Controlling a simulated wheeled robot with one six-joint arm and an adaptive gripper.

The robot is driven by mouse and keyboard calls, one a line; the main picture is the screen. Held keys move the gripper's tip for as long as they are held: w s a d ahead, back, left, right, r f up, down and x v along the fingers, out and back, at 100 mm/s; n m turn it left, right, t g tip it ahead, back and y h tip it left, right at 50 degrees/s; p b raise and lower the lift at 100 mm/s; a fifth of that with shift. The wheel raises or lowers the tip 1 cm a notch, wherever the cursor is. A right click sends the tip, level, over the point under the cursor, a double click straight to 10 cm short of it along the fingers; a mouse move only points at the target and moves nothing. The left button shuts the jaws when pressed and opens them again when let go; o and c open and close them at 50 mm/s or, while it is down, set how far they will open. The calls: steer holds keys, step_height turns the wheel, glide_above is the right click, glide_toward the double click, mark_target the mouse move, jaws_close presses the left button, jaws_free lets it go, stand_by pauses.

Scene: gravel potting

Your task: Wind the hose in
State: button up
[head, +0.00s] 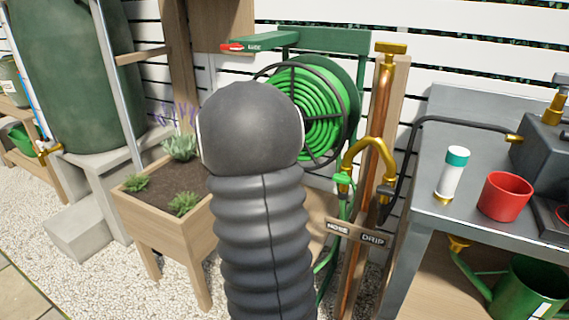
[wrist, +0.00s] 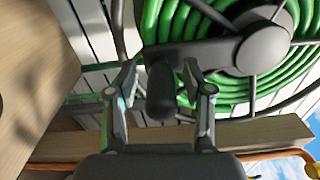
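The green hose (head: 318,120) lies in coils on a dark-spoked reel (head: 350,78) against the white slatted wall. In the wrist view the coils (wrist: 165,20) fill the top, with the reel's grey round hub (wrist: 262,48) in front. A dark crank handle (wrist: 160,92) hangs from the crank arm (wrist: 205,52). My gripper (wrist: 160,75) is around the handle, one finger on each side. The fingers are open, with a gap visible at least on the left. In the head view my dark arm hides the gripper, the handle and part of the reel.
A wooden planter (head: 165,225) is left; a grey bench (head: 450,215) with a red pot (head: 505,197) is right.

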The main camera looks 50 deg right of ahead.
steer(key=shift+a, duration=0.5)
steer(key=v, duration=1.1)
steer(key=shift+s, duration=0.1)
